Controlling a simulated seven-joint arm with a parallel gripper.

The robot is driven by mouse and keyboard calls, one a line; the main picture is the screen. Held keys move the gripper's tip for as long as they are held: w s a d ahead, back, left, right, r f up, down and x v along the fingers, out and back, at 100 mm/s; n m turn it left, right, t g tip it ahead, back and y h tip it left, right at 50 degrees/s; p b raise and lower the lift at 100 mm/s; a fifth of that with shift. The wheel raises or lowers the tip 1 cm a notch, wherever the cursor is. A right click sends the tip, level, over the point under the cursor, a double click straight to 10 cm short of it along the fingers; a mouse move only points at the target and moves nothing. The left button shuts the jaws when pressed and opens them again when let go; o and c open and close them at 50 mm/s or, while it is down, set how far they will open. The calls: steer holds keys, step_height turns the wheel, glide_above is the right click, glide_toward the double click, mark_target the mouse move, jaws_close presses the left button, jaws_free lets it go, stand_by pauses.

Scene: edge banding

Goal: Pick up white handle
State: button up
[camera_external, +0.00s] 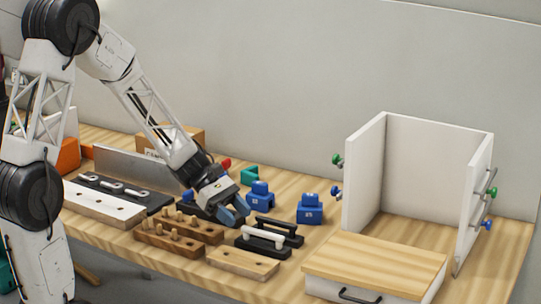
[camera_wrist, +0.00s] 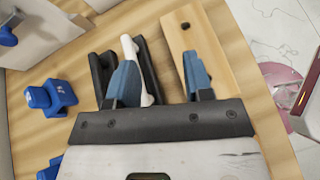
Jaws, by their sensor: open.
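In the wrist view the white handle (camera_wrist: 131,48) is at the upper middle, between two black bars, partly hidden by my left blue finger. My gripper (camera_external: 234,211) is open and empty, tilted down just behind and left of the white handle. In the wrist view my gripper (camera_wrist: 160,62) has its two blue fingers spread wide. The left finger overlaps the white handle, and the right one overlaps a light wooden strip (camera_wrist: 178,36). Contact cannot be told.
A drilled light strip (camera_external: 242,262) lies in front, and brown peg blocks (camera_external: 180,230) lie left. Blue blocks (camera_external: 310,209) stand behind right. A grey metal fence (camera_external: 125,170) is left.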

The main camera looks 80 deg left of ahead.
mark_target(260, 231)
steer(key=a+f+n, duration=0.1)
steer(key=a, duration=0.1)
steer(key=a+n+t, duration=0.1)
steer(key=a, duration=0.1)
steer(key=a+f+n+t, duration=0.1)
steer(key=a, duration=0.1)
steer(key=shift+a+f, duration=0.15)
steer(key=shift+f, duration=0.15)
steer(key=shift+w, duration=0.1)
steer(key=shift+x, duration=1.3)
steer(key=shift+x, duration=2.6)
steer(key=shift+w+a, duration=0.15)
jaws_close()
